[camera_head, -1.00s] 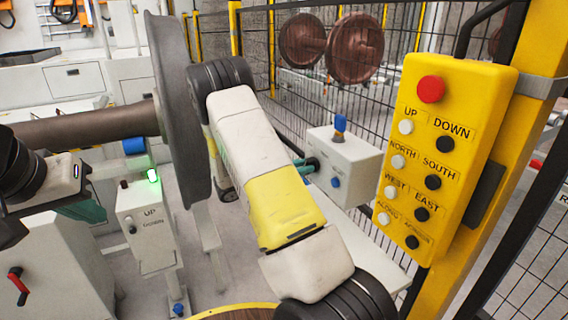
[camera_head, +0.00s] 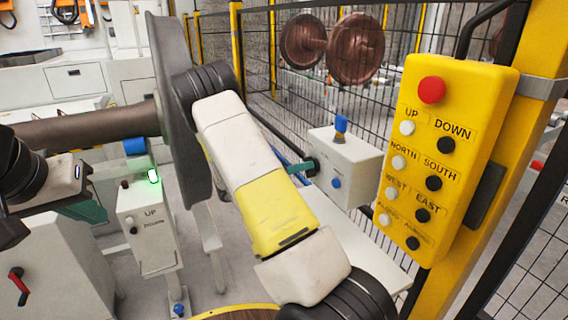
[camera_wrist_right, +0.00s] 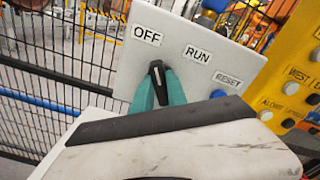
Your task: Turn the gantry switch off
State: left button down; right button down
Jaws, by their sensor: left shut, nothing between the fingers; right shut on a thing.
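The gantry switch is a black knob (camera_wrist_right: 157,76) on a pale grey box with OFF, RUN and RESET labels, in the right wrist view. Its white mark points up toward the OFF label. My right gripper (camera_wrist_right: 160,88) has its teal fingers shut on the knob from both sides. In the head view the box (camera_head: 350,165) stands right of centre by the mesh fence; my right gripper (camera_head: 306,167) meets its left side, and the knob is hidden there. My left gripper (camera_head: 98,212) is shut and empty at the left, near a grey UP/DOWN box.
A yellow pendant (camera_head: 460,88) with a red button and several black and white buttons hangs on a yellow post at the right. A blue RESET button (camera_wrist_right: 219,94) sits beside the knob. A large wheelset (camera_head: 178,120) stands left of my right arm; the mesh fence runs behind the box.

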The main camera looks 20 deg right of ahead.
jog(key=shift+w+n, duration=0.1)
jog(key=shift+n, duration=1)
jog(key=c, duration=1.3)
grip_release()
jog(key=shift+a, duration=0.1)
jog(key=a, duration=0.7)
jog(key=shift+s+a+f, duration=0.1)
jog(key=shift+s+a, duration=0.25)
